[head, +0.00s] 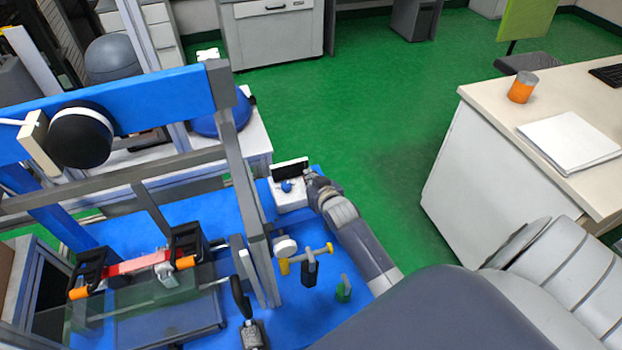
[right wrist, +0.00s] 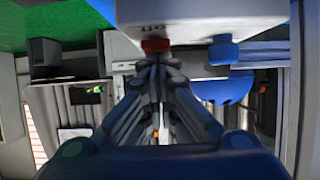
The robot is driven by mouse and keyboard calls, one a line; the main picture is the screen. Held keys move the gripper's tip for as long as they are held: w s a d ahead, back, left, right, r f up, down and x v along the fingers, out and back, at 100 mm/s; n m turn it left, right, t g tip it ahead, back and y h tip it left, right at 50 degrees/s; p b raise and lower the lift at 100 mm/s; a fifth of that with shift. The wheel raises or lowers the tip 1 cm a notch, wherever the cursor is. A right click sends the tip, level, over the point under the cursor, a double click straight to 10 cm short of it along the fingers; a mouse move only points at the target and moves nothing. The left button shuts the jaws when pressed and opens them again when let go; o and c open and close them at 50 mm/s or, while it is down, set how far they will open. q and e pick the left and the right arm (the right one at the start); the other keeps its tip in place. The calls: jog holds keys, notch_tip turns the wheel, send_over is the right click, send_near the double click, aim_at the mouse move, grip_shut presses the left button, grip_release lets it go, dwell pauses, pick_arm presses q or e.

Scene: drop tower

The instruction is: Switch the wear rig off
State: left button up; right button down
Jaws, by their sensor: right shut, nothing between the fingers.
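The wear rig's white control box (head: 292,197) stands on the blue base, with a dark screen and a blue knob (head: 286,186) on it. My right gripper (head: 311,177) is at the box's right side, near the screen. In the right wrist view the gripper (right wrist: 158,64) is shut and empty, its tips right at a red switch (right wrist: 156,45) on the white box (right wrist: 205,12). I cannot tell whether they touch. The blue knob (right wrist: 223,49) is to the right of the tips. The switch's position is unclear. My left gripper is not in view.
The rig's grey frame and blue beam (head: 165,98) stand left of the box. A black round weight (head: 80,135) hangs at the beam. Yellow-handled clamp parts (head: 305,260) stand in front. A desk (head: 475,100) is at the right, with green floor between.

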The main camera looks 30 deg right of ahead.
jog(key=shift+w+d+r, duration=0.15)
jog(key=shift+w+r, duration=0.05)
jog(key=shift+w, duration=0.35)
